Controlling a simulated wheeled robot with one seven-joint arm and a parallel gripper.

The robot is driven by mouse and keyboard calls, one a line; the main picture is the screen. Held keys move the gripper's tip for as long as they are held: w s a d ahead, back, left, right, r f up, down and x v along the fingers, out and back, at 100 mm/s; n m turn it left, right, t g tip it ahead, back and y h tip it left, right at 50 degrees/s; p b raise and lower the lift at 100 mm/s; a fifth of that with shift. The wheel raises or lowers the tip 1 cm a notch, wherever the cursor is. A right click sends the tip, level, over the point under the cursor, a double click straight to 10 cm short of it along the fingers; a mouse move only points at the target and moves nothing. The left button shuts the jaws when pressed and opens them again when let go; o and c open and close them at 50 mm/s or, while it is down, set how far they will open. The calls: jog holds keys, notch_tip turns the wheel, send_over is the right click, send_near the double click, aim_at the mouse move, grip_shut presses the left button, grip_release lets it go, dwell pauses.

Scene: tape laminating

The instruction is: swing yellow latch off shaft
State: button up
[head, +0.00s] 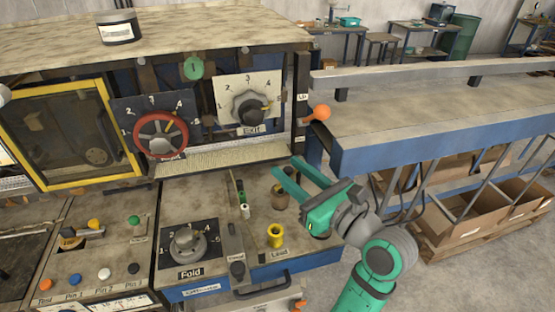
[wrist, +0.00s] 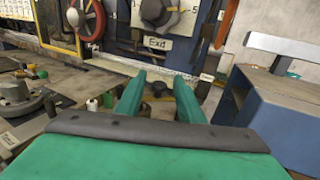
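My gripper (head: 286,167) is open and empty, held above the machine's lower deck. In the wrist view its two green fingers (wrist: 160,76) stand apart, with a dark knob-like piece (wrist: 158,88) seen between them. A yellow spool-shaped piece (head: 276,236) stands upright on the deck by the "Load" label, below and left of my gripper. A brown upright piece (head: 279,197) stands behind it, just under the fingers. I cannot tell which part is the yellow latch or make out its shaft; my gripper body hides much of the deck in the wrist view.
The machine panel has a red wheel (head: 161,134), an "Exit" dial (head: 249,108) and a yellow-framed window (head: 111,130). A "Fold" dial (head: 187,243) sits on the deck. A blue-edged bench (head: 400,145) stands right.

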jog(key=shift+x, duration=2.5)
grip_shut()
